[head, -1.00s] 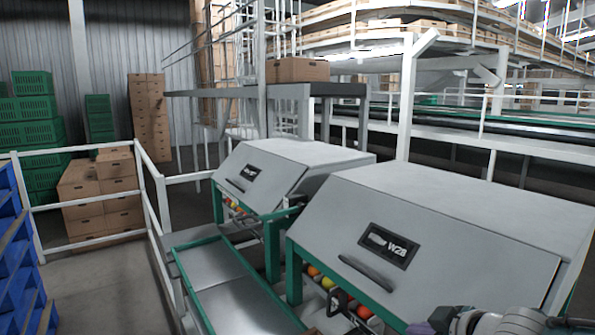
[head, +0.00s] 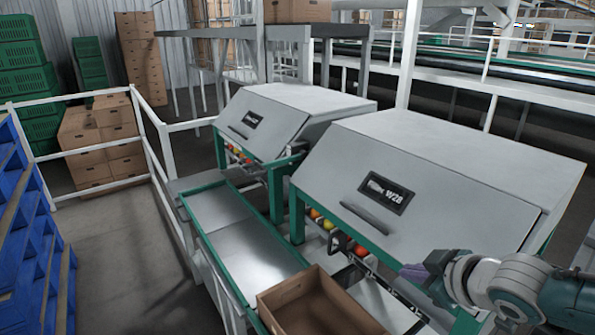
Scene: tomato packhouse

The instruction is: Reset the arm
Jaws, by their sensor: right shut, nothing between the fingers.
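My right gripper (head: 416,273) is at the lower right of the head view, with its arm coming in from the right edge. Its fingers point left and are shut with nothing between them. It is in front of the grey hood marked W28 (head: 430,185), to the right of an open cardboard box (head: 318,306). I cannot tell whether it touches the machine. My left gripper is not in view.
A second grey hooded machine (head: 285,120) stands behind left. Tomatoes show under both hoods. A green-edged metal trough (head: 240,250) runs in front. White railings (head: 150,130), blue pallets (head: 25,230), green crates (head: 25,90) and stacked cartons (head: 100,140) stand at left.

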